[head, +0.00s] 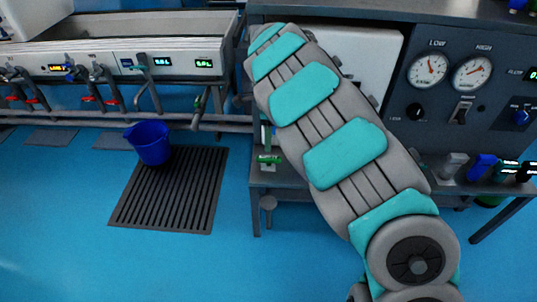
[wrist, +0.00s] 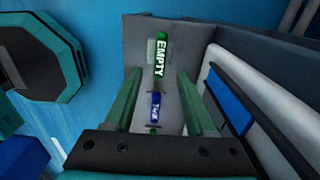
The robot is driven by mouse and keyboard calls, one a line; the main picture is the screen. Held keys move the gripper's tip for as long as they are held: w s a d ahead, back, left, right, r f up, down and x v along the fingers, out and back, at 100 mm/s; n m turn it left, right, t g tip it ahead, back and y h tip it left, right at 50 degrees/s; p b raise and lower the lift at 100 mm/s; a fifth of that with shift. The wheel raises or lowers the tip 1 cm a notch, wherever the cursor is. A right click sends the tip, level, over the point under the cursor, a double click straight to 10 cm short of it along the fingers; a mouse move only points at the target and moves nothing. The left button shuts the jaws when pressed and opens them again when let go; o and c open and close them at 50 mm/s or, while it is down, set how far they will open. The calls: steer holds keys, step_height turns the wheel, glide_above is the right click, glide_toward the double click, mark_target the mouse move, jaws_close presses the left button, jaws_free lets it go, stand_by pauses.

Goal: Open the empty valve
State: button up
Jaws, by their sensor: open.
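The empty valve has a green handle (wrist: 161,60) with white EMPTY lettering, seen ahead of my gripper in the wrist view. My gripper (wrist: 159,76) is open, its two green fingers apart, one on each side of the line to the handle. The handle appears beyond the fingertips, and I see no contact. A blue handle (wrist: 155,107) with white lettering shows between the fingers, below the green one. In the head view a small green handle (head: 270,158) shows left of my arm; its lettering is too small to read. My arm hides my gripper there.
A grey panel (head: 462,97) with gauges and switches stands behind my arm at right. A blue bucket (head: 150,143) stands on a dark floor grate (head: 172,196). A trough (head: 128,48) with taps and displays is at the back left. The blue floor at front left is clear.

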mark_target(268, 157)
step_height(268, 157, down, 8)
steer(key=shift+r+p, duration=0.1)
steer(key=shift+p, duration=0.2)
jaws_close()
stand_by(0.5)
